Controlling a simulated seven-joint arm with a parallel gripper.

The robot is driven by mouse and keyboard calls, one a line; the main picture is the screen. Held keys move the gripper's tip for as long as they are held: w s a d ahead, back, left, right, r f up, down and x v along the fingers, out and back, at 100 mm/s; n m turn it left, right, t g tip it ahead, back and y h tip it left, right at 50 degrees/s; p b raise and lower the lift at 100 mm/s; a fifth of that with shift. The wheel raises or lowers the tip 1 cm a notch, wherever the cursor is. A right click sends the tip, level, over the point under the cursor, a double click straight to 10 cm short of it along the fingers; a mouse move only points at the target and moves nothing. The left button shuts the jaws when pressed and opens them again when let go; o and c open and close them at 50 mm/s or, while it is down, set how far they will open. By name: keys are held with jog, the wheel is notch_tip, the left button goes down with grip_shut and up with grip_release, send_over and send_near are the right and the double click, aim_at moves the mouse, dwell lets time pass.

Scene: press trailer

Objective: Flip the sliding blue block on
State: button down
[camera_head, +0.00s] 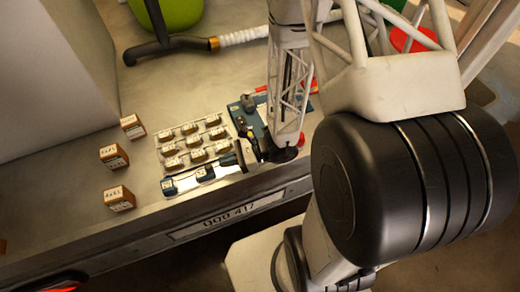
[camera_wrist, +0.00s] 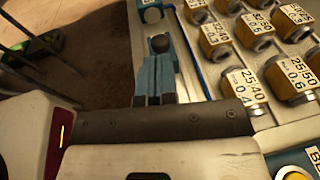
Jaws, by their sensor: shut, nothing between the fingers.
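A light strip with blue blocks runs along the front of the labelled panel in the head view. One blue block (camera_head: 205,174) sits mid-strip and another (camera_head: 168,186) at its left end. I cannot tell which is the sliding one or its on side. My gripper (camera_head: 241,155) is low at the strip's right end. In the wrist view my shut gripper (camera_wrist: 155,97) is beside a blue piece with a black round top (camera_wrist: 158,45). Whether they touch is unclear. Another blue block with a pale round mark (camera_wrist: 151,13) shows beyond, apart from my gripper.
Several labelled wooden blocks stand in rows on a pale tray (camera_head: 184,142) behind the strip. Loose labelled blocks (camera_head: 118,197) stand to the left, with bare counter between. A blue panel (camera_head: 238,109) with tools lies behind my wrist. The counter's front edge (camera_head: 215,222) is close.

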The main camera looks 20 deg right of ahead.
jog(key=shift+v, duration=5.6)
jog(key=shift+f, duration=0.1)
jog(key=s+r+n+h, duration=0.3)
jog(key=r+n+h, duration=0.5)
jog(key=r, duration=0.9)
jog(key=s+r+n+h, duration=0.3)
jog(key=r+n+h, duration=0.4)
jog(key=r+n, duration=0.4)
notch_tip(320, 180, up, 7)
jog(key=shift+s+f+n+h, duration=0.2)
jog(key=shift+n+h, duration=0.1)
jog(key=shift+h, duration=0.1)
